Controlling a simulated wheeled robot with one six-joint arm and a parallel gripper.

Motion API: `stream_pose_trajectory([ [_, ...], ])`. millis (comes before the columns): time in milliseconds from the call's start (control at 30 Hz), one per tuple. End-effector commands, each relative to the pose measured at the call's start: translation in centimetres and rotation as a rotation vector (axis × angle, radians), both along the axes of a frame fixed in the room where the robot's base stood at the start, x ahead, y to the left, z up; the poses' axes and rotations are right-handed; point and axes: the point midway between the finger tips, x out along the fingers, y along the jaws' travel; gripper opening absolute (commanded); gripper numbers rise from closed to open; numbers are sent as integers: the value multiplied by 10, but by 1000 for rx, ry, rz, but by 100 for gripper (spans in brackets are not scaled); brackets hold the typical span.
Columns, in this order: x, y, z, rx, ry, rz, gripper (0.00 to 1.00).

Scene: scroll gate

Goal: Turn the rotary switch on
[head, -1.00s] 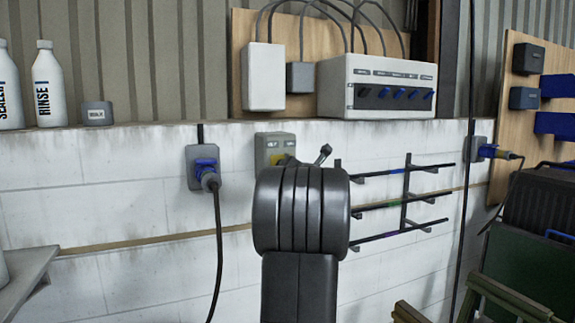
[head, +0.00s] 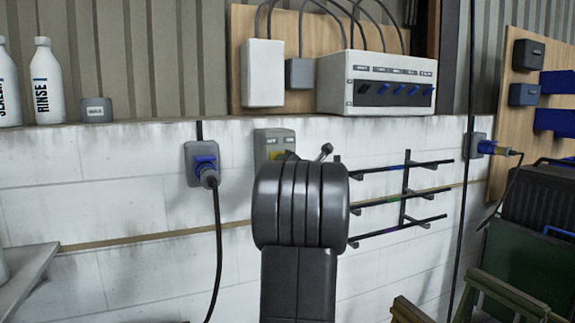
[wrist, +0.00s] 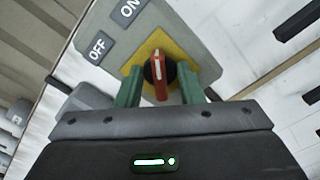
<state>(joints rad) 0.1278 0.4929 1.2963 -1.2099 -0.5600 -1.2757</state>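The rotary switch is a grey box with OFF and ON labels (wrist: 115,28) and a yellow plate (wrist: 183,45). Its red handle (wrist: 160,84) has a white line and points up in the wrist view, nearer the ON label than OFF. My gripper (wrist: 160,88) is open, with one green finger on each side of the handle and visible gaps between. In the head view the switch box (head: 267,140) is on the white wall. My dark arm hides its lower part and my fingers there.
A blue plug in a socket (head: 203,163) with a hanging cable is left of the switch. A black rack (head: 405,195) is to the right. Above, on the ledge, are a control box (head: 375,105), bottles (head: 45,85) and a small grey tin (head: 97,110).

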Motion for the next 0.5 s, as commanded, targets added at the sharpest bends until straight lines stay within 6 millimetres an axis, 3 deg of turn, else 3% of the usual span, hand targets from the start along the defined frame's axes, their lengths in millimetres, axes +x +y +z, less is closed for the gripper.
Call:
stream_pose_trajectory([
  [267,-10,-4,-1,-2,-1,-1,34],
  [500,-53,-22,-2,-1,-3,-3,34],
])
